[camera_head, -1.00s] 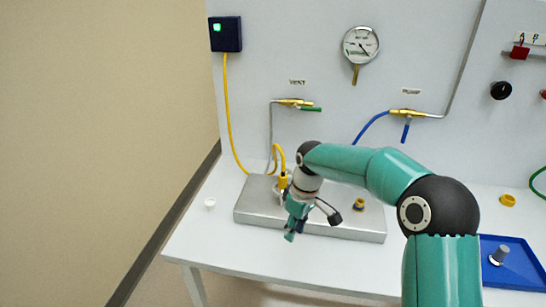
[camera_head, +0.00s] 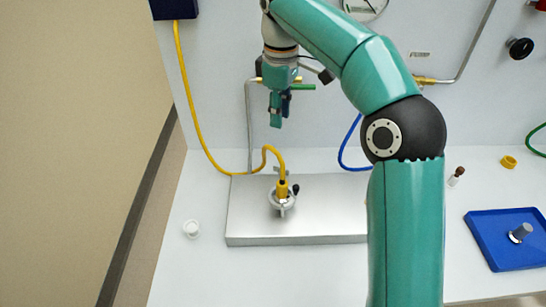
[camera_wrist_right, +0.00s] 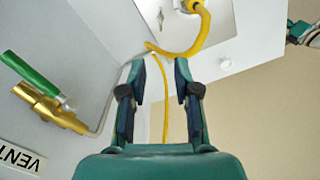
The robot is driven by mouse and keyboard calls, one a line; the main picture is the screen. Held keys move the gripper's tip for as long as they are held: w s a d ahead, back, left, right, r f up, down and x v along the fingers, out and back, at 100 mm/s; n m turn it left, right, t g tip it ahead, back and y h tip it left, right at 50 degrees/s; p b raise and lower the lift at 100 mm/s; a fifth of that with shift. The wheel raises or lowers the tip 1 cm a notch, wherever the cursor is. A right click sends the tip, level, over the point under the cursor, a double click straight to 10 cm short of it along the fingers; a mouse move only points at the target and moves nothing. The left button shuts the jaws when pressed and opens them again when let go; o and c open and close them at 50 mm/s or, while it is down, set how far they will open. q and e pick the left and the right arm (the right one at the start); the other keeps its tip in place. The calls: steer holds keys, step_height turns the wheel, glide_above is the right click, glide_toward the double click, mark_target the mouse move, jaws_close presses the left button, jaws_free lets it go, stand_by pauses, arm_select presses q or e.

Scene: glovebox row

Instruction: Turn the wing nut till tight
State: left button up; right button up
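A silver clamp ring (camera_head: 276,207) sits around the foot of the yellow hose's fitting (camera_head: 282,188) on the metal plate. A small dark knob (camera_head: 295,189) stands at the ring's right side; I cannot tell whether it is the wing nut. My right gripper (camera_head: 279,122) hangs well above and behind the clamp, fingers down and apart, touching nothing. In the right wrist view its fingers (camera_wrist_right: 160,72) are open and empty, with the hose beyond them. A teal and dark part, seemingly my left gripper (camera_wrist_right: 302,32), shows at the upper right edge; its state is unclear.
The metal plate (camera_head: 245,225) lies on the white bench. A white cap (camera_head: 191,229) lies to its left. The vent valve's green handle (camera_wrist_right: 30,72) is beside the right gripper. A blue tray (camera_head: 490,240) with a grey part stands at right.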

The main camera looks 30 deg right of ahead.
mark_target(278, 168)
step_height(278, 168, down, 16)
steer(key=shift+f+b, duration=0.25)
steer(key=shift+b, duration=0.8)
jaws_close()
steer(key=shift+a, duration=0.15)
